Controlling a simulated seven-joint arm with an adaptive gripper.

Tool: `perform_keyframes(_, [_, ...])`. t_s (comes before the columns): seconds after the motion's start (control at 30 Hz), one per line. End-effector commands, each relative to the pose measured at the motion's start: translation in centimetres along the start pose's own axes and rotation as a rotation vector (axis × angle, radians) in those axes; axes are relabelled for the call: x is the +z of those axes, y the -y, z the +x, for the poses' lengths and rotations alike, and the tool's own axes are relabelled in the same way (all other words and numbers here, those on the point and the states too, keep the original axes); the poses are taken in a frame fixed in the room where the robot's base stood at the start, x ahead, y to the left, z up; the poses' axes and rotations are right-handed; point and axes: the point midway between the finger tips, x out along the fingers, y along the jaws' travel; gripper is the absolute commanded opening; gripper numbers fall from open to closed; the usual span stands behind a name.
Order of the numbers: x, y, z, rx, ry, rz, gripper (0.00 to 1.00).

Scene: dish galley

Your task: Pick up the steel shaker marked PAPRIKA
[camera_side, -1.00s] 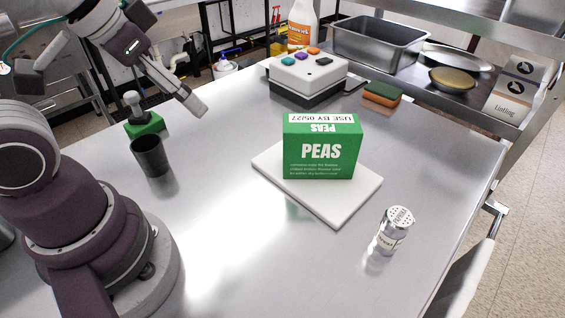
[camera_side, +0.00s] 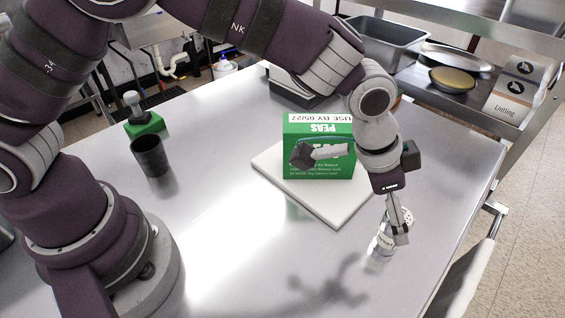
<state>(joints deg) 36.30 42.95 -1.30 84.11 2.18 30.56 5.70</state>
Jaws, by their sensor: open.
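The steel shaker (camera_side: 381,246) stands upright on the steel table near its right edge, with a perforated domed top and a pale label. The label's word is too small to read. My gripper (camera_side: 399,238) points down at the shaker, in front of its upper part in this view. Its fingers cover part of the shaker's top and right side. The gripper is open; I cannot tell whether the fingers are around the shaker or beside it.
A dark cup (camera_side: 150,157) and a green block with a knob (camera_side: 145,126) stand at left. The front middle table is clear.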

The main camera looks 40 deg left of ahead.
Motion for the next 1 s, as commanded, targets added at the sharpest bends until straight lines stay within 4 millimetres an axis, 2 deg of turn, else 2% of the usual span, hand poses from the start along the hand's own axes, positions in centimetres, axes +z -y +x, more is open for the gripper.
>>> perform_keyframes(0.3, [0.0,0.8,4.9,-0.001,0.003,-0.002,0.73])
perform_keyframes(0.4, [0.0,0.8,6.0,-0.001,0.002,-0.002,0.73])
perform_keyframes(0.67, [-0.1,0.8,6.2,-0.002,0.000,-0.002,0.72])
perform_keyframes(1.0, [-0.1,0.8,6.2,-0.002,0.001,-0.003,0.28])
